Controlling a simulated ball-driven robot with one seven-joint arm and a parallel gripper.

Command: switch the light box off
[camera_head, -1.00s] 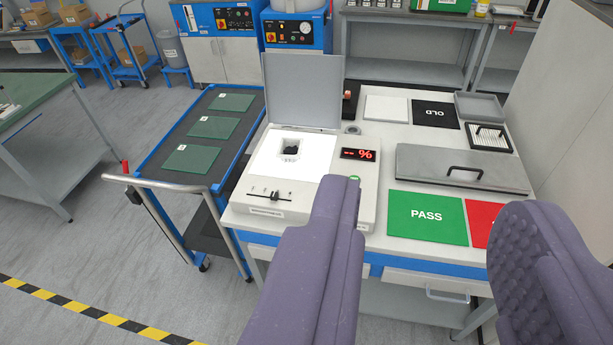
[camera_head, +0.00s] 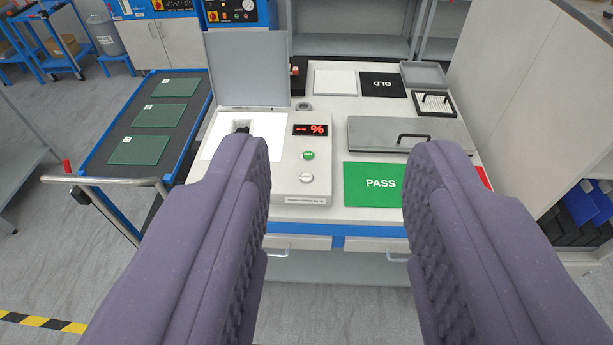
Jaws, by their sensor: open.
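The light box (camera_head: 288,165) stands on the left of the bench, with its grey lid (camera_head: 247,70) raised and its white panel (camera_head: 212,135) bright. A dark object (camera_head: 242,128) is on the panel, partly hidden by my left finger. A red "%" display (camera_head: 310,130), a green button (camera_head: 308,155) and a pale round knob (camera_head: 306,178) are on its right part. The slider at its front left is hidden. My gripper (camera_head: 340,160) is open and empty, its fingers spread wide in front of the bench. The knob and button show between the fingers, apart from them.
A green PASS mat (camera_head: 373,184) and a grey handled cover (camera_head: 375,133) lie right of the box; a red mat (camera_head: 484,177) is mostly hidden. A blue trolley (camera_head: 180,131) with green boards stands left. A tall grey cabinet (camera_head: 540,90) bounds the right.

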